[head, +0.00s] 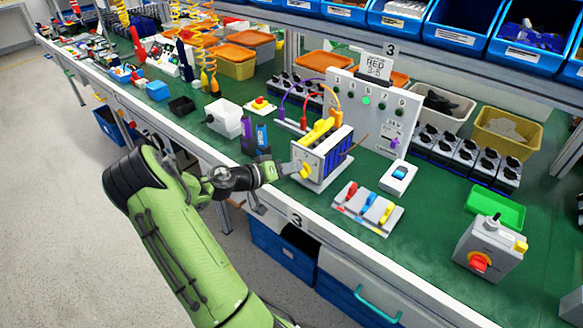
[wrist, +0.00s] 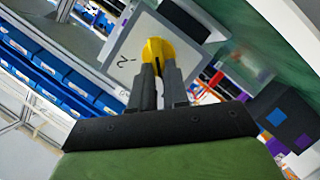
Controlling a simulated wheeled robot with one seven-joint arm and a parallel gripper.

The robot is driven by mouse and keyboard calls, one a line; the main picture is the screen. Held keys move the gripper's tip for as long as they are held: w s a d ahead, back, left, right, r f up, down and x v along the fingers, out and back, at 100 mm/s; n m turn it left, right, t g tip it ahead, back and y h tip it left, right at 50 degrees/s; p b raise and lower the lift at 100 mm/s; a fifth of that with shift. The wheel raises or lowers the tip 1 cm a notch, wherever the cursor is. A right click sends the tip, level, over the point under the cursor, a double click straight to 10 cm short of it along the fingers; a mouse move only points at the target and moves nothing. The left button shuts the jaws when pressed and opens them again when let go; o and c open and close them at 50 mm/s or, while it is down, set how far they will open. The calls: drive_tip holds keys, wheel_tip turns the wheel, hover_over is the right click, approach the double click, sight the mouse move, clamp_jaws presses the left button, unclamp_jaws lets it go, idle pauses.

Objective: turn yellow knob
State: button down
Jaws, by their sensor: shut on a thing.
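The yellow knob (wrist: 157,55) sits on the light square front plate (wrist: 125,65) of a switch unit. In the wrist view my gripper (wrist: 158,72) has its two dark fingers closed on the knob, one at each side. A black mark like a "2" is on the plate beside the knob. In the head view the yellow knob (head: 305,170) is on the front of the switch unit (head: 322,158), near the bench's front edge. My gripper (head: 290,169) reaches it from the left, and the fingertips are small there.
Blue and black blocks (head: 255,136) stand just left of the unit. A plate with red, blue and yellow levers (head: 367,208) lies to the right. A grey box with a red knob (head: 490,248) is farther right. A white panel with lamps (head: 372,105) stands behind.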

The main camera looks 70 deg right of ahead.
idle(0.3)
drive_tip(key=c, duration=1.1)
unclamp_jaws()
drive_tip(key=p+v, duration=0.3)
drive_tip(key=v, duration=1.2)
drive_tip(key=shift+w+a+r, duration=0.1)
drive_tip(key=shift+w+a, duration=0.15)
drive_tip(key=shift+a, duration=0.05)
